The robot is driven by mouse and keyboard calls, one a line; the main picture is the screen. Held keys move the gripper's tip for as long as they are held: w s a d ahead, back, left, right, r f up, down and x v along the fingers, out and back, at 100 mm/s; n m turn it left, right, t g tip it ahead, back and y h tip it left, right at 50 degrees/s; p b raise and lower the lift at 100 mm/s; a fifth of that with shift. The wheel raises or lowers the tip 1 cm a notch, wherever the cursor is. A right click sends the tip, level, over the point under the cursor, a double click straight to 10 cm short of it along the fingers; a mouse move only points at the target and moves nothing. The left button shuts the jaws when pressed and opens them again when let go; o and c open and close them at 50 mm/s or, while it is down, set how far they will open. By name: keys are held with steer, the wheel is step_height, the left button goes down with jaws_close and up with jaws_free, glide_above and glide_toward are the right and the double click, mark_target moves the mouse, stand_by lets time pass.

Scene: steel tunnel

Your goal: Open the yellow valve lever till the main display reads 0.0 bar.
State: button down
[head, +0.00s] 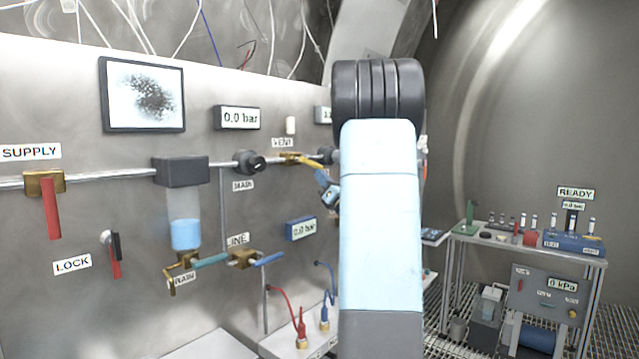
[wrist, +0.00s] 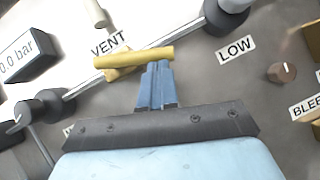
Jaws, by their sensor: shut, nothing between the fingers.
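The yellow valve lever (head: 311,160) sits on a brass valve on the pipe under the VENT label (head: 283,143), slanting down to the right. It also shows in the wrist view (wrist: 135,57), close in front of my fingertips. My gripper (wrist: 156,68) is shut, its blue fingers at or very near the lever's lower side; I cannot tell whether they touch. In the head view my gripper (head: 327,190) is just below the lever's end, partly behind my arm. The main display (head: 237,118), above the MAIN label, reads 0.0 bar; it also shows in the wrist view (wrist: 28,52).
On the left are a red SUPPLY lever (head: 51,208) and a LOCK handle (head: 115,255). Below are a teal drain lever (head: 212,260), a blue LINE lever (head: 269,259) and a blue gauge (head: 301,229). A cart (head: 527,249) stands far right.

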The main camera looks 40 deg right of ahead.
steer(key=r+n+y, duration=0.1)
steer(key=n, duration=0.1)
steer(key=d+r+n+y, duration=0.1)
steer(key=n+y, duration=0.1)
steer(key=shift+w+d+n+y, duration=0.2)
steer(key=shift+n+y, duration=0.1)
steer(key=shift+n, duration=0.1)
steer(key=shift+r, duration=0.1)
stand_by(0.3)
steer(key=w+f+v, duration=0.1)
steer(key=f+v, duration=0.1)
steer(key=v, duration=1.1)
steer(key=shift+w+f, duration=0.2)
steer(key=shift+w, duration=0.15)
steer(key=shift+r, duration=0.1)
